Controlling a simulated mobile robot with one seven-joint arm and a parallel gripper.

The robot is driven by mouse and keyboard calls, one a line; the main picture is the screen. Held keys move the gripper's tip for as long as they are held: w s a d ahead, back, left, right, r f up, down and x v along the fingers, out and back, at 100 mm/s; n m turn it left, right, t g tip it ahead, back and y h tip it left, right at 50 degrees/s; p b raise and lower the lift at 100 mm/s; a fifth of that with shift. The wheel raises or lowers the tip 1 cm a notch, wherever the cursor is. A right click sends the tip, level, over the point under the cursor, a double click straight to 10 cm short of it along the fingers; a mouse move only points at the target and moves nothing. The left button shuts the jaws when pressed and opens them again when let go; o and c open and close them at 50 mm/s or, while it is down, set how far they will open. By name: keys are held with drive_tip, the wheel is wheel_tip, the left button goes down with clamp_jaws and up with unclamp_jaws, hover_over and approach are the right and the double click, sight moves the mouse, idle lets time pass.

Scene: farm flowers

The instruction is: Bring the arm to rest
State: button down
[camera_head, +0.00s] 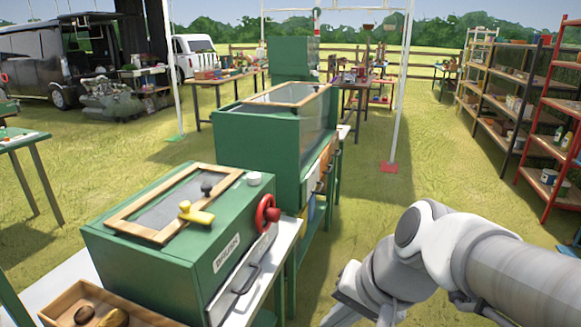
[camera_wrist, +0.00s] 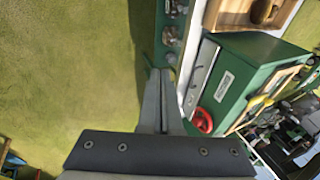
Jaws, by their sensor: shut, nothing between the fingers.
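My arm (camera_head: 500,270) reaches in from the lower right of the head view and bends down at a white joint. My gripper (camera_wrist: 160,75) shows in the wrist view with its two fingers together, shut and empty. It hangs over the grass beside the green box. In the head view only part of my gripper (camera_head: 345,302) shows at the bottom edge, and its fingertips cannot be made out there. The green box (camera_head: 150,255) has a wood-framed window, a yellow handle and a red wheel (camera_head: 266,214). The red wheel also shows in the wrist view (camera_wrist: 203,121), right of my fingers.
A wooden tray (camera_head: 75,300) with brown items stands in front of the green box. A larger green cabinet (camera_head: 255,135) stands behind it. Open grass (camera_head: 440,165) lies between.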

drive_tip(key=s+d+r+n+t+h, duration=0.2)
drive_tip(key=s+d+r+n+h, duration=0.25)
drive_tip(key=d, duration=0.35)
wheel_tip(320, 180, up, 12)
drive_tip(key=p, duration=1.2)
drive_tip(key=shift+w+a+y, duration=0.25)
drive_tip(key=shift+w+y, duration=0.1)
drive_tip(key=shift+w, duration=0.1)
